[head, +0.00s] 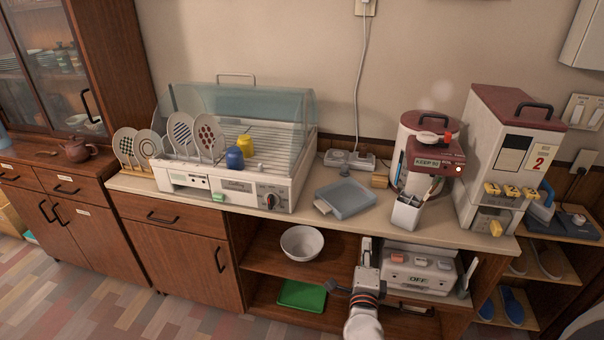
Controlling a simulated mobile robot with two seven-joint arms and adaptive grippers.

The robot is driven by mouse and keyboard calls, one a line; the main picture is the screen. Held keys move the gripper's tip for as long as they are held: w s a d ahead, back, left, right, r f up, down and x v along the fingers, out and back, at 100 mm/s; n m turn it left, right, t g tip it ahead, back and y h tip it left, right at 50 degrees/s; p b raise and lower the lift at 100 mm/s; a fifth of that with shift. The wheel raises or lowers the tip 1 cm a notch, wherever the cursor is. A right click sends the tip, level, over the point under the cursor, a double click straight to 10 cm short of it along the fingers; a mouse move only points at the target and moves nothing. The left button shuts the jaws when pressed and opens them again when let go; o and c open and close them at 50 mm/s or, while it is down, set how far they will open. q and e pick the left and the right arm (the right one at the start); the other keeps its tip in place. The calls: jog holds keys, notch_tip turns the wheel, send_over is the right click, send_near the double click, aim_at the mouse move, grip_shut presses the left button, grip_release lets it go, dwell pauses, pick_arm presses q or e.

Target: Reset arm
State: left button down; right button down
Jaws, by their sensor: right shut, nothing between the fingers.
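My right gripper (366,243) is up in front of the counter's front edge, right of the white bowl (302,243). Its fingers are shut and hold nothing. My right arm rises from the bottom edge of the head view. My left gripper is not in view. The dish dryer (285,190) stands on the counter with its clear cover over the rack. Several patterned plates stand upright at its left side. A blue cup (235,158) and a yellow cup (245,146) sit on the rack.
On the counter (320,222) are a grey tray (346,199), a utensil holder (406,212), a red-and-white pot (432,157) and a rice dispenser (505,155). Below are a green tray (302,296) and a white appliance (420,272), close right of my gripper.

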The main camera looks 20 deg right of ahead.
jog(key=s+a+f+n+y, duration=0.3)
jog(key=s+a+n+y, duration=0.2)
jog(key=a+n, duration=0.3)
jog(key=s+a+f+n+y, duration=0.2)
jog(key=s+a+n+y, duration=0.35)
jog(key=n, duration=0.55)
jog(key=s+a+f+n+g, duration=0.1)
jog(key=s+f+n+g, duration=0.1)
jog(key=s+f+n, duration=0.2)
jog(key=s+a+f+n+g+y, duration=0.1)
jog(key=s+a+f+n+g, duration=0.1)
jog(key=s+f+n, duration=0.3)
jog(key=s+g, duration=0.1)
jog(key=s, duration=0.2)
jog(key=shift+f, duration=0.15)
